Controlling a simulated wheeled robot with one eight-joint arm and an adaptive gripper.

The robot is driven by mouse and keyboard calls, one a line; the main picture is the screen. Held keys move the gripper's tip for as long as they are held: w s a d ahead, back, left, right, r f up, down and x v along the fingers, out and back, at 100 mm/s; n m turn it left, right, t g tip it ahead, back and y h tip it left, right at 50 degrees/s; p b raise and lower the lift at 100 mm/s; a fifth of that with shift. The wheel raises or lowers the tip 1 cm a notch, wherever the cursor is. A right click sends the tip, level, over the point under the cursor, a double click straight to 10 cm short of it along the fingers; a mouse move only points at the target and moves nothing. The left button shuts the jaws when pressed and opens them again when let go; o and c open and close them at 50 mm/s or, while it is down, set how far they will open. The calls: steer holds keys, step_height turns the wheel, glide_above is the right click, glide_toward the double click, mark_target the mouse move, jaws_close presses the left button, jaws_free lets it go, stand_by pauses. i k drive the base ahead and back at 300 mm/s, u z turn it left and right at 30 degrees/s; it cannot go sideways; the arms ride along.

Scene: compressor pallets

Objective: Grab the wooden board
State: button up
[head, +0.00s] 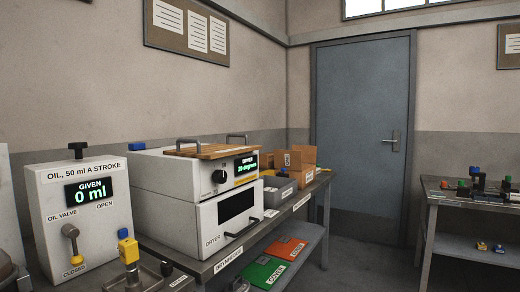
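The wooden board (213,152) is a flat, slatted brown piece lying on top of the white dryer (165,178). Two dark grey handles (190,142) rise at its left and right; I cannot tell whether they belong to the board or to the dryer. My gripper is not in view.
A white oil dispenser (105,205) reading "0 ml" stands at the left, with a lever on its front. Cardboard boxes (305,158) and grey bins (279,190) sit right of the dryer. A lower shelf holds green and orange covers (284,248). Another bench (450,210) stands at right.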

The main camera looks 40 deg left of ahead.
mark_target(214, 151)
steer(key=z, duration=0.2)
steer(key=k, duration=2.45)
steer(key=u, duration=0.75)
steer(key=i, duration=1)
